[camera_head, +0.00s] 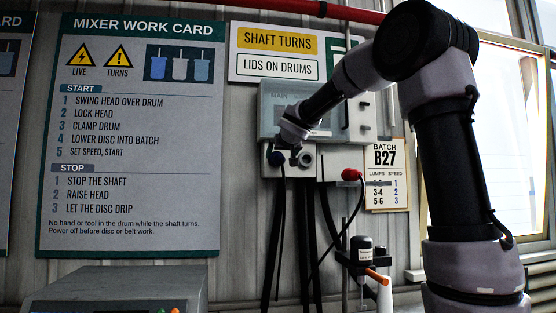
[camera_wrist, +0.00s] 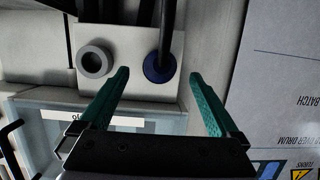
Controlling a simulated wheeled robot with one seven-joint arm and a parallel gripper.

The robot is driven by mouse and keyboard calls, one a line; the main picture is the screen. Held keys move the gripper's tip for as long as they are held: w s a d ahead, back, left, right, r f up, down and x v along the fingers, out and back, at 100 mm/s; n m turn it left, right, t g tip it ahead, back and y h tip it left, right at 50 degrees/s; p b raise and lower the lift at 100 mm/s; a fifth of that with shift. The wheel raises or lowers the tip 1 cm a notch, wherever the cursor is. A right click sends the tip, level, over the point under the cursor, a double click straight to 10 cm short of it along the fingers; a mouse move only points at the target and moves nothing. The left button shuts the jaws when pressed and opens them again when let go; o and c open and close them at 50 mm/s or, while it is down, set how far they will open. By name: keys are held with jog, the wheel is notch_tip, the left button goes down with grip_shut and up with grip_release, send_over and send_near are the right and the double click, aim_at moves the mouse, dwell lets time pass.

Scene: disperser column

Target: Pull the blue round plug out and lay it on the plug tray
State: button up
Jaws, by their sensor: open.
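The blue round plug (camera_head: 276,158) sits in the left socket of the pale socket box under the grey cabinet, with a black cable hanging from it. In the wrist view the blue plug (camera_wrist: 159,70) shows as a dark blue disc between the two green fingers. My gripper (camera_wrist: 160,76) is open, one finger on each side of the plug with visible gaps. In the head view my gripper (camera_head: 288,141) is at the socket box, its fingertips hard to make out. I cannot make out a plug tray in either view.
An empty grey round socket (camera_head: 306,159) is beside the plug; it also shows in the wrist view (camera_wrist: 94,62). Several black cables (camera_head: 310,235) hang below. A grey machine top (camera_head: 120,285) stands at lower left.

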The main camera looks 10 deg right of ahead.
aim_at(280, 156)
jog(key=shift+x, duration=1.75)
grip_shut()
jog(key=shift+s+f, duration=0.2)
jog(key=shift+s, duration=1.25)
jog(key=shift+s+f, duration=0.25)
jog(key=shift+s, duration=1.25)
